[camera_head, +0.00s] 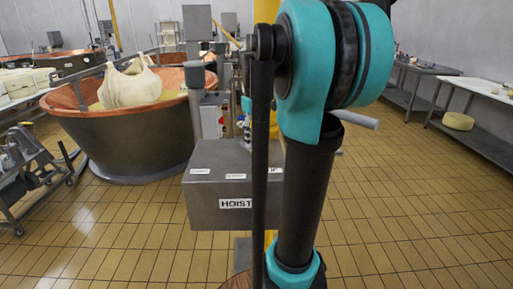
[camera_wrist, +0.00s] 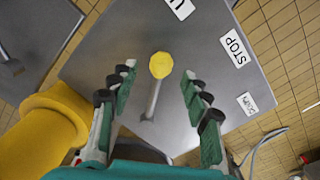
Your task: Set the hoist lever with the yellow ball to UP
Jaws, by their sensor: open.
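The hoist lever shows in the wrist view as a grey shaft (camera_wrist: 153,100) with a yellow ball (camera_wrist: 160,65) at its end. It rises from the grey top of the hoist box (camera_wrist: 110,60). My gripper (camera_wrist: 158,74) is open, with one finger on each side of the ball and shaft, apparently touching neither. Labels on the box top read STOP (camera_wrist: 234,48) and, cut off at the top edge, a U (camera_wrist: 181,5); a third label (camera_wrist: 248,103) is hard to read. In the head view the box (camera_head: 210,205) is marked HOIST, and my arm hides part of it.
A yellow post (camera_wrist: 45,130) stands close by at the left in the wrist view. A copper vat (camera_head: 130,135) with a filled cloth bundle stands left of the box in the head view. Tables (camera_head: 480,90) line the right wall. The tiled floor between is clear.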

